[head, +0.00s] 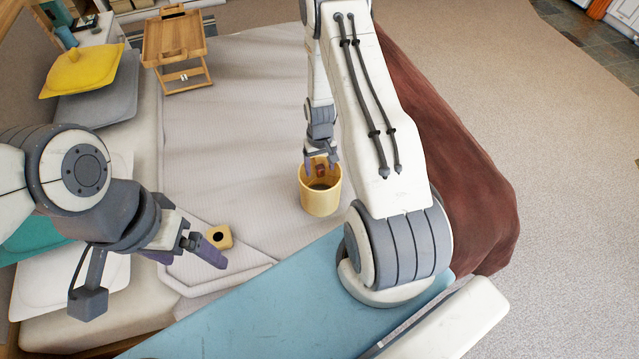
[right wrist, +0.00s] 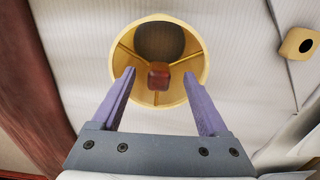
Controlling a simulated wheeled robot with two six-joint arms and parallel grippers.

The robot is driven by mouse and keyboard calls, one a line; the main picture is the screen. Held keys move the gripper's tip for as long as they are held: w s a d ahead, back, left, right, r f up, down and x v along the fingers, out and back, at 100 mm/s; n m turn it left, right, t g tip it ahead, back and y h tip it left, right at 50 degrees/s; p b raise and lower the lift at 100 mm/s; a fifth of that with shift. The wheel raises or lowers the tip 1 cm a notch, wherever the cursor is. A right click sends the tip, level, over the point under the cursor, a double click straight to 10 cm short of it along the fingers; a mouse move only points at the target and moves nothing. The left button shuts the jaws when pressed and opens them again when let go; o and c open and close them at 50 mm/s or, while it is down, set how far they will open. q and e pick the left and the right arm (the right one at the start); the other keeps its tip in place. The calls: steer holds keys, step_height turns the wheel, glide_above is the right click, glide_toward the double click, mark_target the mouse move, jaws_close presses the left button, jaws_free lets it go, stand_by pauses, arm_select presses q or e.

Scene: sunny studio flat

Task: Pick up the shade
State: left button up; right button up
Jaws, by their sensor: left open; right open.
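The shade (head: 321,196) is a pale yellow, open-topped round cylinder standing upright on the bed. In the right wrist view I look down into the shade (right wrist: 203,60); thin spokes run from its rim to a red-brown block (right wrist: 159,76) at the middle. My right gripper (head: 320,160) points down over the shade's top. In the right wrist view my right gripper (right wrist: 159,73) is open, its two purple fingers either side of the block, with nothing held. Whether the fingertips are below the rim is unclear. My left gripper (head: 195,254) is open and empty, low at the left.
A small yellow block with a dark hole (head: 219,237) lies on the bed by my left gripper. A wooden tray table (head: 174,38) stands at the back left, with yellow and grey cushions (head: 84,70) beside it. A red-brown blanket (head: 455,170) covers the right edge. The bed around the shade is clear.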

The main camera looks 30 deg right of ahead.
steer(key=shift+w+d+f+p, duration=0.1)
steer(key=shift+f+p, duration=0.4)
steer(key=shift+f, duration=1.6)
jaws_close()
